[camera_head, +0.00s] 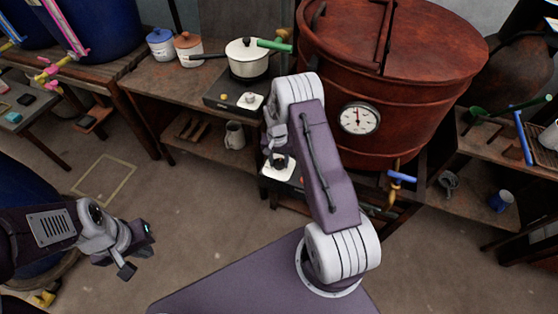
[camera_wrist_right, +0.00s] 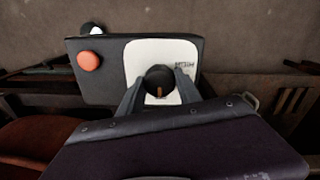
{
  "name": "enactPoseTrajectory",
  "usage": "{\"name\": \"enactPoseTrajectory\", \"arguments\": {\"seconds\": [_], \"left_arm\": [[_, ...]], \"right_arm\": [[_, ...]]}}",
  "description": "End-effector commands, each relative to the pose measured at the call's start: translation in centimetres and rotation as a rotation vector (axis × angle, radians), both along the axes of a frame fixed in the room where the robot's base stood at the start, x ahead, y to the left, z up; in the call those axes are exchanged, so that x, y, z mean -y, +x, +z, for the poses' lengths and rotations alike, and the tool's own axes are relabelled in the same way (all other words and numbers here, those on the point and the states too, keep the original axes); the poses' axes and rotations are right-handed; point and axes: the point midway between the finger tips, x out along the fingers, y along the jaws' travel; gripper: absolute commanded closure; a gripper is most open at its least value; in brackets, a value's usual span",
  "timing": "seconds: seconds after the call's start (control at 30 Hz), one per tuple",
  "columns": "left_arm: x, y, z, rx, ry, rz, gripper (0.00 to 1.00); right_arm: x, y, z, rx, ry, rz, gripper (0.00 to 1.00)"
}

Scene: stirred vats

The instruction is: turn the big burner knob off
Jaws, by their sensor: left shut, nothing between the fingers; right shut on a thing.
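The big burner knob (camera_wrist_right: 160,78) is a dark round knob with an orange pointer mark, on a white plate (camera_wrist_right: 148,52) with lettering that looks like "HIGH". My right gripper (camera_wrist_right: 160,92) is shut on the knob, one finger on each side. In the head view my right gripper (camera_head: 278,160) is at the white plate (camera_head: 272,174) below the big red vat (camera_head: 420,95), and the arm hides part of the control box. The mark points toward the bottom of the wrist view. My left gripper (camera_head: 138,251) is shut and empty over the floor at the lower left.
An orange button (camera_wrist_right: 89,60) sits on the same dark control box (camera_wrist_right: 100,85). A smaller burner (camera_head: 222,92) with a white pot (camera_head: 247,60) stands on the bench behind. A blue-handled tap (camera_head: 402,177) sticks out below the vat. Floor between the arms is clear.

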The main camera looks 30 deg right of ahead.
Motion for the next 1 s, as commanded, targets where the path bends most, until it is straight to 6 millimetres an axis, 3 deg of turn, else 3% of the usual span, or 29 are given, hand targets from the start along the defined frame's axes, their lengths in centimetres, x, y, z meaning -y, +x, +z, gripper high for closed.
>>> {"name": "enactPoseTrajectory", "arguments": {"seconds": [0.63,0.67,0.73,1.0], "left_arm": [[0.00,0.00,0.14,0.000,0.000,0.000,1.00],[0.00,0.00,0.14,0.000,0.000,0.000,1.00],[0.00,0.00,0.14,0.000,0.000,0.000,1.00],[0.00,0.00,0.13,0.000,0.000,0.000,1.00]], "right_arm": [[0.06,0.13,0.09,0.004,-0.002,-0.051,1.00],[0.07,0.13,0.09,0.004,-0.002,-0.051,0.57],[0.06,0.13,0.08,0.004,-0.002,-0.051,0.38],[0.03,0.05,0.05,0.002,0.000,-0.049,0.38]]}}
